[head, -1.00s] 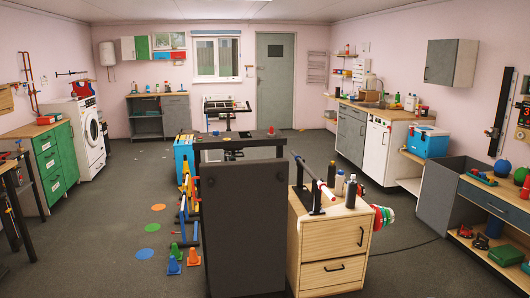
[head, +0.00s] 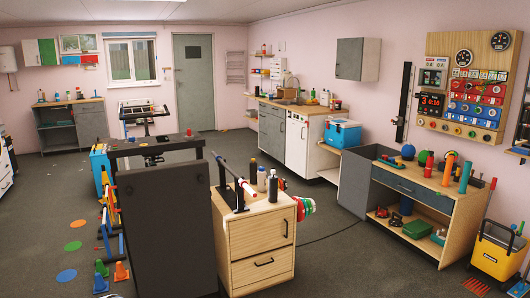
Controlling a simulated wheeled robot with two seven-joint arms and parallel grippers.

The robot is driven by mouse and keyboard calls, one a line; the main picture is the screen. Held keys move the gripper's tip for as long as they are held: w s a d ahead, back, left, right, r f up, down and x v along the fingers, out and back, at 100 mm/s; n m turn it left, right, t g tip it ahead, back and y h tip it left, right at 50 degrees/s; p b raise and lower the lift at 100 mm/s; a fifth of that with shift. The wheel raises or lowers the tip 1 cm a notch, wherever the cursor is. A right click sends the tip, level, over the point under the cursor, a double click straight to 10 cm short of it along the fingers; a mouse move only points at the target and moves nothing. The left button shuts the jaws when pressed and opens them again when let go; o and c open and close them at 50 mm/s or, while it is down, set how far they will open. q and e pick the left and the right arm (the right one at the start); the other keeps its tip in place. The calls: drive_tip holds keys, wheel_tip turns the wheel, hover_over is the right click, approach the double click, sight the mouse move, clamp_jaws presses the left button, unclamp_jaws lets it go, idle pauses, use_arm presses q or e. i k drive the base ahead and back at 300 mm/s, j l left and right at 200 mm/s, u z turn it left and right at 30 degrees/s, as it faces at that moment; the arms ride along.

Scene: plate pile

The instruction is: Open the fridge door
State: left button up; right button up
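No thing is clearly a fridge. A white-fronted appliance or cabinet (head: 297,150) stands under the wooden counter along the right wall, its front shut; I cannot tell if it is the fridge. Grey cabinet doors (head: 271,133) beside it, to the left, are also shut. Neither of my grippers is in view.
A tall dark grey panel (head: 165,240) and a wooden drawer unit (head: 258,245) with a barbell on top stand close in front. Cones (head: 121,271) and floor discs lie left. A workbench (head: 430,190) and yellow cooler (head: 497,250) are at right. Carpet between drawer unit and workbench is mostly clear.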

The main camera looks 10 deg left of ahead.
sight(297, 131)
drive_tip(key=i+z, duration=0.45)
drive_tip(key=i, duration=1.7)
drive_tip(key=i+z, duration=0.2)
drive_tip(key=i, duration=1)
drive_tip(key=i+z, duration=0.15)
drive_tip(key=i, duration=1)
drive_tip(key=i+j+u, duration=0.1)
drive_tip(key=i+u, duration=0.25)
drive_tip(key=i, duration=0.2)
drive_tip(key=i+u, duration=0.4)
drive_tip(key=i+l+u, duration=0.35)
drive_tip(key=i, duration=0.25)
drive_tip(key=i+j+u, duration=0.2)
drive_tip(key=i+u, duration=0.15)
drive_tip(key=i, duration=0.65)
drive_tip(key=i+u, duration=0.35)
drive_tip(key=i, duration=0.7)
drive_tip(key=i+z, duration=0.4)
drive_tip(key=i+j+z, duration=0.15)
drive_tip(key=i+z, duration=0.25)
drive_tip(key=i+j+z, duration=0.25)
drive_tip(key=i+z, duration=0.15)
drive_tip(key=i+j+z, duration=0.4)
drive_tip(key=k+l, duration=0.05)
